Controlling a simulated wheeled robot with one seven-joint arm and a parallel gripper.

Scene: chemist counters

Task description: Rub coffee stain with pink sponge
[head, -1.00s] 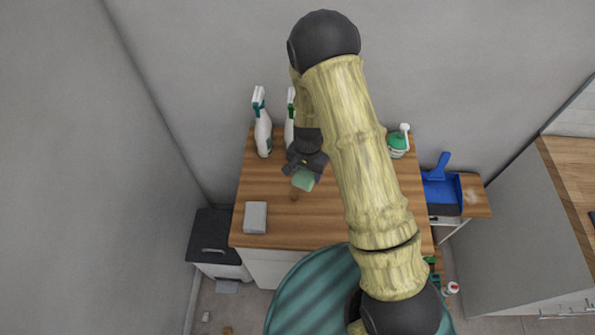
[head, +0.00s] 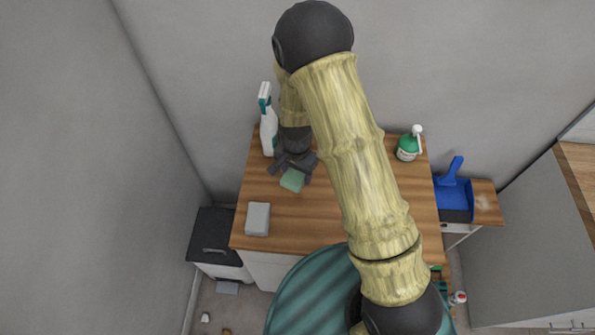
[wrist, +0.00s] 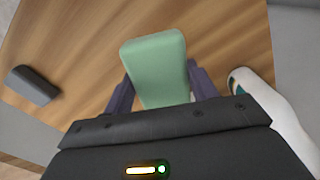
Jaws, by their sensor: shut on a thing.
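My gripper (head: 294,166) is shut on a green sponge (head: 292,181), held over the left part of the wooden counter top (head: 325,225). In the wrist view, the sponge (wrist: 158,70) sits between the two fingers, with wood behind it. I cannot tell whether it touches the wood. No pink sponge shows in any view. I see no clear coffee stain now; my gripper, sponge and arm cover part of the counter. A grey block, perhaps another sponge (head: 257,219), lies at the counter's front left; it also shows at the left of the wrist view (wrist: 33,84).
A white spray bottle (head: 268,127) stands at the back left, close to my gripper. A green and white pump bottle (head: 409,145) stands at the back right. A blue dustpan (head: 453,195) lies on a lower surface to the right. The counter's front left is mostly clear.

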